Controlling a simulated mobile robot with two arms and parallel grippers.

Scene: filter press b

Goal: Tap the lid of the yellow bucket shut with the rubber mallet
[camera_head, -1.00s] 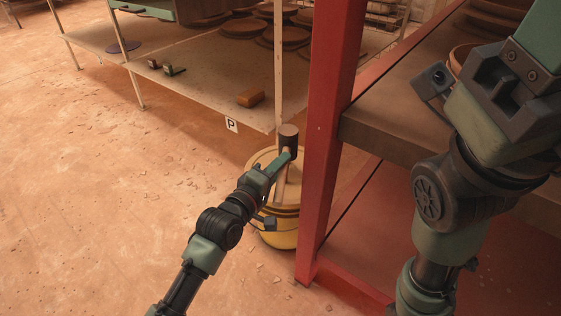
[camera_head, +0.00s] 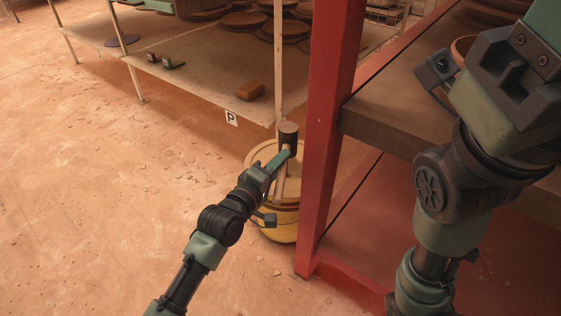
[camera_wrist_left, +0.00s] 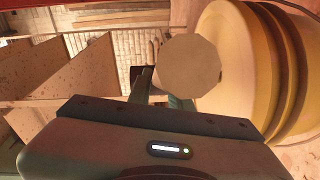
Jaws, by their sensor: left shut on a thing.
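My left gripper (camera_head: 284,160) is shut on the handle of the rubber mallet (camera_head: 288,140), just below its dark head. The mallet stands upright, head up, with its pale handle reaching down in front of the bucket. In the left wrist view a pale, many-sided round face of the mallet (camera_wrist_left: 190,66) shows beyond my gripper. The yellow bucket (camera_head: 283,225) stands on the floor behind my left gripper, with its lid (camera_head: 260,156) partly hidden; I cannot tell how the lid sits. Its ringed side fills the right of the wrist view (camera_wrist_left: 240,60). My right gripper (camera_head: 545,30) is cut off at the upper right.
A red post (camera_head: 325,150) of a rack stands close to the bucket's right. The floor at left is clear.

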